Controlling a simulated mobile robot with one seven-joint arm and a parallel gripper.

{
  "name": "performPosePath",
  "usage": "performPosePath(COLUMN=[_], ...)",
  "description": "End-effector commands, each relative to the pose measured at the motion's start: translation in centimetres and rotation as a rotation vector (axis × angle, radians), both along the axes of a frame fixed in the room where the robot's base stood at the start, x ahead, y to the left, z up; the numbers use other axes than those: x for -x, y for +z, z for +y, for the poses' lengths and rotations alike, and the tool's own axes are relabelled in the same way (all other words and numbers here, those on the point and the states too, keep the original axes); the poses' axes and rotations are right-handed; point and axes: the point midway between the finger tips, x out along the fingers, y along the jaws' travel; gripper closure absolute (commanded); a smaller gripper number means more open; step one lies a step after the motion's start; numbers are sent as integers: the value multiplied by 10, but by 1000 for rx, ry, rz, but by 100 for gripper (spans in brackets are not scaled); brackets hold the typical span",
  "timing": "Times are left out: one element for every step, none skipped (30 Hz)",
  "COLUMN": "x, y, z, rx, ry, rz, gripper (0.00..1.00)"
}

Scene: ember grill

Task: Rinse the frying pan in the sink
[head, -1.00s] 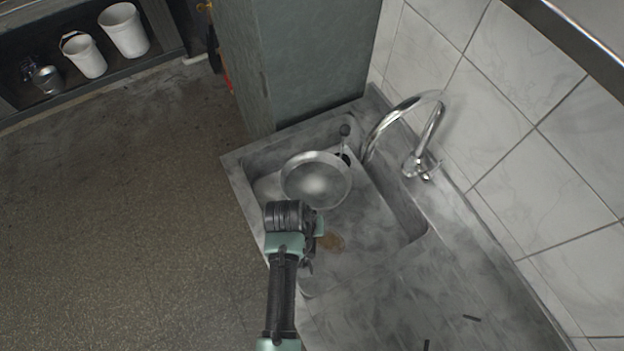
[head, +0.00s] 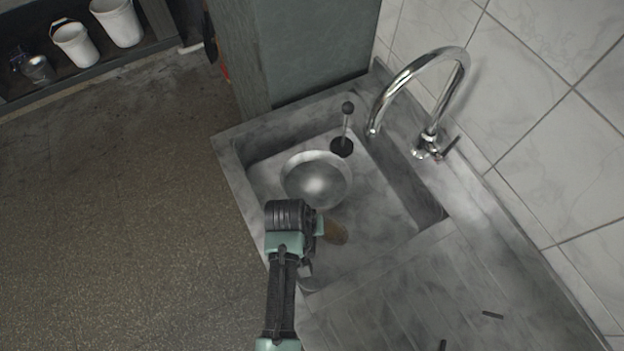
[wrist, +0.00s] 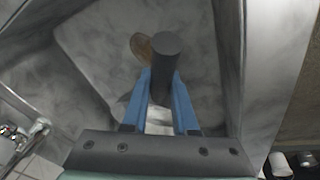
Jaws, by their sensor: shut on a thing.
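The frying pan (head: 316,178), a shiny round metal pan, is seen from above over the basin of the grey stone sink (head: 400,212), in its left part. I cannot tell whether it touches the bottom. My gripper (head: 318,228) is at the pan's near side; its blue fingers (wrist: 160,88) are shut on a dark round handle (wrist: 166,52) in the wrist view. The pan's bowl is not clear in that view. The chrome faucet (head: 460,72) arches from the back right; its spout end is right of the pan. I see no water stream.
A black-knobbed plunger-like tool (head: 343,147) stands in the basin just behind the pan. A brown patch or object (head: 335,233) lies by my gripper. A grey cabinet (head: 295,50) rises behind the sink; a tiled wall (head: 530,110) bounds the right. Open floor lies left.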

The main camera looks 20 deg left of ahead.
Motion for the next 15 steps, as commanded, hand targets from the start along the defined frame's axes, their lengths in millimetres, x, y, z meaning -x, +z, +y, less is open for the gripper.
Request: performPosePath(x=[-1, -1, -1, -1, -1, -1, -1, -1, -1, -1, -1, -1, -1, -1, -1], y=[-9, -12, -16, -19, -22, -26, -29, -32, -35, -38, -41, -45, -48, -51, -55], z=[0, 0, 0, 0, 0, 0, 0, 0, 0, 0, 0, 0, 0, 0, 0], rx=[-1, -1, -1, -1, -1, -1, -1, -1, -1, -1, -1, -1, -1, -1, -1], ry=[0, 0, 1, 1, 1, 1, 1, 1, 1, 1, 1, 1, 1, 1, 1], rz=[-4, -4, -4, -4, -4, -4, -4, -4, -4, -4, -4, -4, -4, -4, -4], gripper=[100, 100, 100, 100, 100, 100, 100, 100, 100, 100, 100, 100, 100, 100, 100])
